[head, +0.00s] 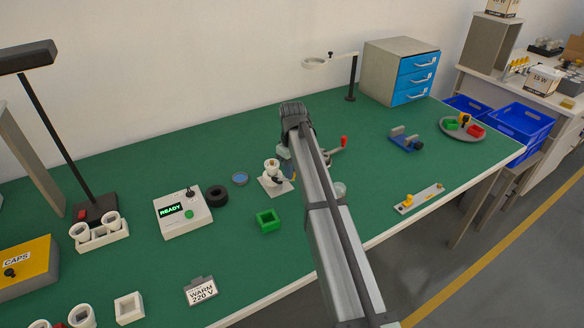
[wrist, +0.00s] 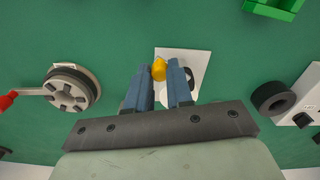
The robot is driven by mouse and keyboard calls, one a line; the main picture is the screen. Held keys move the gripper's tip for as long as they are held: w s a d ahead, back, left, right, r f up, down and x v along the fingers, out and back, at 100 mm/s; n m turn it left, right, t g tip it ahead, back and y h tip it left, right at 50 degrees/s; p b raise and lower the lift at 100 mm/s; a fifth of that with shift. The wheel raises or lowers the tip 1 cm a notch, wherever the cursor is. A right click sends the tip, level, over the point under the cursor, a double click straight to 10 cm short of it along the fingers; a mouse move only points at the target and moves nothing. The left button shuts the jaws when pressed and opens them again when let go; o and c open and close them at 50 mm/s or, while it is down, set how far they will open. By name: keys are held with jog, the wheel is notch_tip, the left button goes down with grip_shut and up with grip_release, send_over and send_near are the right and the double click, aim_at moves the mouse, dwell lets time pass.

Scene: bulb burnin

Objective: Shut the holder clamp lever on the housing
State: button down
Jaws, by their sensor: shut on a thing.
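In the wrist view my gripper (wrist: 166,72) has its two blue fingers closed around a yellow knob (wrist: 159,69). The knob is over a white base plate (wrist: 187,60) with a dark part on it, and looks like the tip of the clamp lever. In the head view a white holder (head: 271,168) stands on a white base (head: 275,186), just left of my arm. The lever's angle cannot be told.
A round grey device (wrist: 70,90) with a red-tipped handle (wrist: 8,101) is left in the wrist view. A black ring (head: 217,195), a READY box (head: 183,212) and a green open box (head: 268,220) lie close by.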

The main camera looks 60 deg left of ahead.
jog(key=m, duration=0.2)
jog(key=s+d+m, duration=0.1)
jog(key=m, duration=0.2)
jog(key=shift+s+d+m, duration=0.25)
jog(key=shift+m, duration=0.05)
dwell(0.4)
jog(key=c, duration=1)
grip_release()
notch_tip(320, 180, up, 14)
jog(key=shift+f, duration=0.1)
